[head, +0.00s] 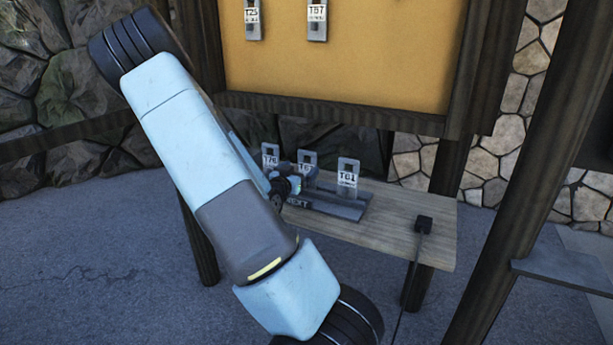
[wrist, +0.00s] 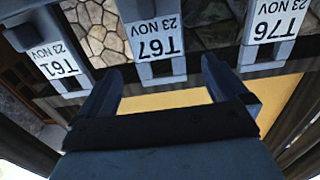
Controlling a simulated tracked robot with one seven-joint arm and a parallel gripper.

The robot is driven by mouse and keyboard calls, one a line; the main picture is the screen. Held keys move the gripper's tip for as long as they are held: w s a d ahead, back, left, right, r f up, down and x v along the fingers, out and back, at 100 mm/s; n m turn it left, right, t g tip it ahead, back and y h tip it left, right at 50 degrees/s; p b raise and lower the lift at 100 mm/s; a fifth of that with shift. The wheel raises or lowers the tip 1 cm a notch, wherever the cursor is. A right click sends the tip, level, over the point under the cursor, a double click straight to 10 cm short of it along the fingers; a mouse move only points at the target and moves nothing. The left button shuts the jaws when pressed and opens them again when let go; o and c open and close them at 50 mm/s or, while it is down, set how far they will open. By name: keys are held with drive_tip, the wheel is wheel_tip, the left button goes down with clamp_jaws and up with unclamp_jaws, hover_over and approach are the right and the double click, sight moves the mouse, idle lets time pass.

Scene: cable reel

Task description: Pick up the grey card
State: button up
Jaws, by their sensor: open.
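Three grey cards with white labels stand upright in a dark rack (head: 345,208) on the wooden shelf. They are T76 (head: 270,158), T67 (head: 307,165) and T61 (head: 348,178). My gripper (head: 290,184) is at the rack, close to T67 and T76. The wrist view is upside down and shows T61 (wrist: 55,62), T67 (wrist: 155,40) and T76 (wrist: 272,22). There my gripper (wrist: 160,72) is open, with T67 between and beyond the fingertips. I cannot tell how far off it is. All three look grey.
Two more grey cards, T25 (head: 252,18) and one beside it (head: 317,20), hang on the yellow board (head: 390,50) above. Dark posts (head: 445,165) flank the shelf.

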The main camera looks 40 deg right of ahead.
sight(307, 163)
drive_tip(key=shift+x, duration=2.9)
drive_tip(key=shift+r, duration=0.2)
drive_tip(key=shift+c, duration=0.5)
drive_tip(key=c, duration=1)
drive_tip(key=shift+o, duration=0.2)
drive_tip(key=shift+r, duration=0.1)
